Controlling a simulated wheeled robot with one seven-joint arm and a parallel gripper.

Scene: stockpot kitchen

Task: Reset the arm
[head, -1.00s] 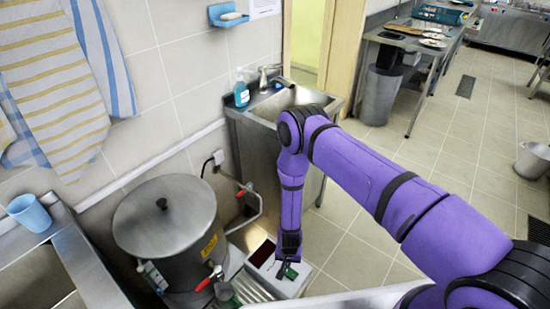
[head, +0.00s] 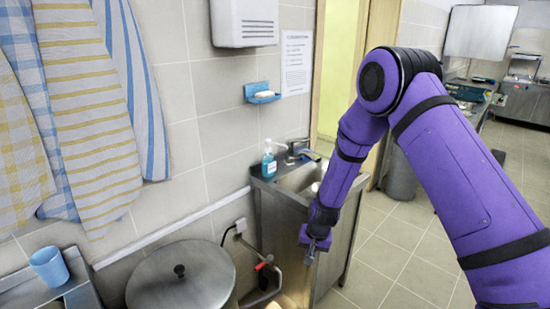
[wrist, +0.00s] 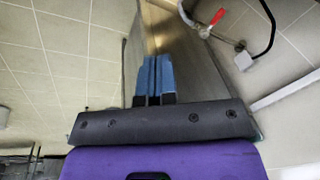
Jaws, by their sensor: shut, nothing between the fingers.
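My purple arm (head: 420,140) is raised and bent, reaching from the right side of the head view. My gripper (head: 309,258) hangs at its end, pointing down in front of the steel sink cabinet. In the wrist view, the blue fingers of my gripper (wrist: 154,77) are side by side, shut and empty. The cabinet's steel side (wrist: 190,60) shows beyond them.
A lidded steel stockpot (head: 185,280) stands at the lower left. The sink (head: 300,178) has a blue soap bottle (head: 269,160) on its edge. A red-handled valve (head: 264,263) and pipe are left of my gripper. A blue cup (head: 48,266) stands far left.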

